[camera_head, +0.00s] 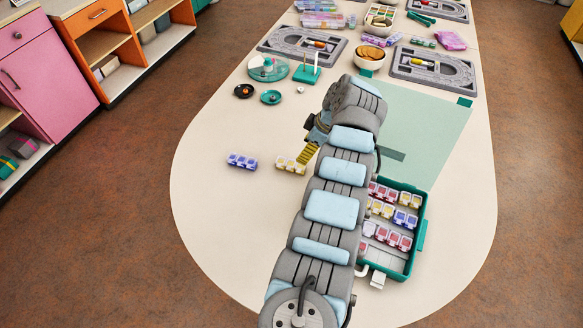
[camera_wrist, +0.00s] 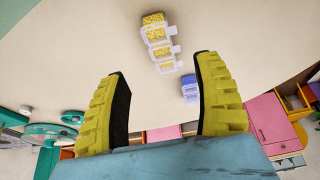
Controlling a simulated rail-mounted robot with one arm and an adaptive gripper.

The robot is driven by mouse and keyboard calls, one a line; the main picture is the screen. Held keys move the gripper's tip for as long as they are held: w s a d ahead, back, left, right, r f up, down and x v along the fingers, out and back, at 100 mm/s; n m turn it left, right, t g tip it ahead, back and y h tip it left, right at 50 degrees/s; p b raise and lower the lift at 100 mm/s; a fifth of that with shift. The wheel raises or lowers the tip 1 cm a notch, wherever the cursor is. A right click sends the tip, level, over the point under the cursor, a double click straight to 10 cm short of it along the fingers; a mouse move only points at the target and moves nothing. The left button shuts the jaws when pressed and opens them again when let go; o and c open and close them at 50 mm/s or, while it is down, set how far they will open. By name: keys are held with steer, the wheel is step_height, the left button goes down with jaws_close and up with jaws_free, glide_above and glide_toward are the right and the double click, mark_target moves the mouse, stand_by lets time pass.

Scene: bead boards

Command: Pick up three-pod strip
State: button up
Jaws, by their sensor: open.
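A strip with yellow-filled clear pods (camera_head: 290,165) lies on the cream table, left of my arm. In the wrist view this strip (camera_wrist: 158,42) shows three pods in a row with small side tabs. My gripper (camera_head: 307,154) is just above and to the right of it, partly hidden by my arm. In the wrist view the two yellow ribbed fingers of my gripper (camera_wrist: 162,68) are spread wide and empty, with the strip beyond the gap between their tips. A blue-purple pod strip (camera_head: 242,161) lies further left; it also shows in the wrist view (camera_wrist: 190,88).
A green-rimmed open case (camera_head: 424,208) with several pod strips stands right of my arm, partly hidden by it. A green peg stand (camera_head: 307,74), small dishes and grey bead boards (camera_head: 436,68) fill the far table. The near-left table is clear.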

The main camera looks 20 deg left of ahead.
mark_target(294, 164)
steer(key=b+x, duration=0.1)
steer(key=x, duration=0.3)
steer(key=shift+f, duration=0.1)
steer(key=shift+b+x, duration=1.65)
steer(key=shift+x, duration=1.05)
steer(key=shift+a, duration=0.1)
steer(key=c, duration=1.1)
